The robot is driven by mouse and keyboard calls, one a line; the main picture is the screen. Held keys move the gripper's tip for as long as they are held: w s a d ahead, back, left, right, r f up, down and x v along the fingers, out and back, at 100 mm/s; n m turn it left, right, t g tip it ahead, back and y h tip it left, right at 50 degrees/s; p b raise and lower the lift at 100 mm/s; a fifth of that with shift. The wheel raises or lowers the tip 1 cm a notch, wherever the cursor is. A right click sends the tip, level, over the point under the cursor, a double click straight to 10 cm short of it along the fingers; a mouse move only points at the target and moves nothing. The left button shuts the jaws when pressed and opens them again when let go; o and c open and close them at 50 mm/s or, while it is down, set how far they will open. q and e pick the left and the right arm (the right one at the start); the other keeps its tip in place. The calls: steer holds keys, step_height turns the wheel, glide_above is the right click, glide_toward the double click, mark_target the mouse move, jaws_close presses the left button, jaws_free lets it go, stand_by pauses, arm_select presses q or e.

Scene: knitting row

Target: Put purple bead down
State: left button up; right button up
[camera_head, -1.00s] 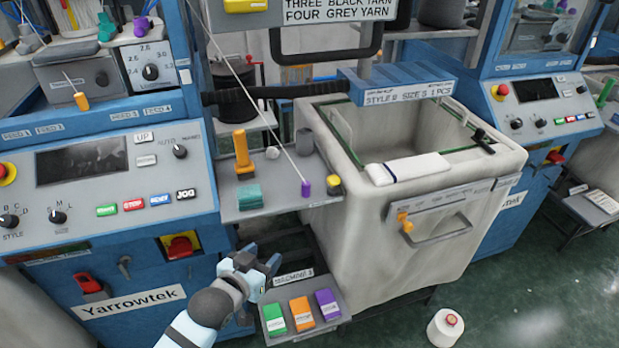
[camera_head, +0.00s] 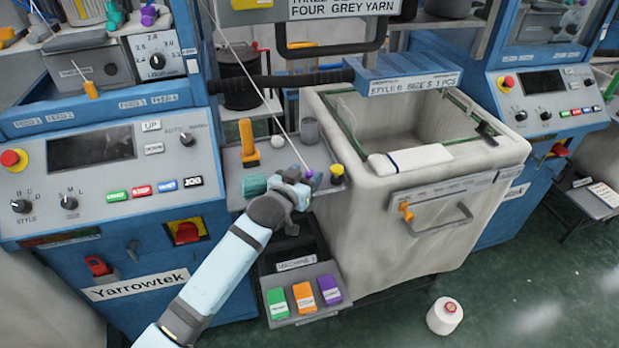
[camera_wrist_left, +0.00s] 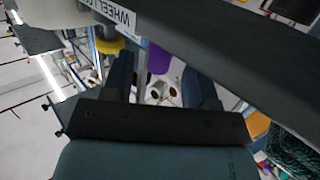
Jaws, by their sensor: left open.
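The purple bead (camera_head: 310,178) is on the small grey shelf (camera_head: 238,201) between the left blue machine and the white bin. A pale thread runs down to it from above. My left gripper (camera_head: 302,182) is at the bead and partly covers it. In the left wrist view, the purple bead (camera_wrist_left: 159,59) shows ahead between the two dark fingers of my left gripper (camera_wrist_left: 163,72), which are apart. I cannot tell whether a finger touches it. My right gripper is not in view.
On the shelf, an orange peg (camera_head: 247,140), a teal block (camera_head: 254,184), a grey cylinder (camera_head: 310,131) and a yellow-topped piece (camera_head: 337,172) stand close to the bead. The white bin (camera_head: 365,215) borders the right side.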

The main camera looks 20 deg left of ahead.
mark_target(307, 175)
arm_select(q)
steer(key=x, duration=0.3)
steer(key=shift+w+d+f, duration=0.15)
steer(key=shift+w+d, duration=0.1)
steer(key=shift+w, duration=0.1)
jaws_close()
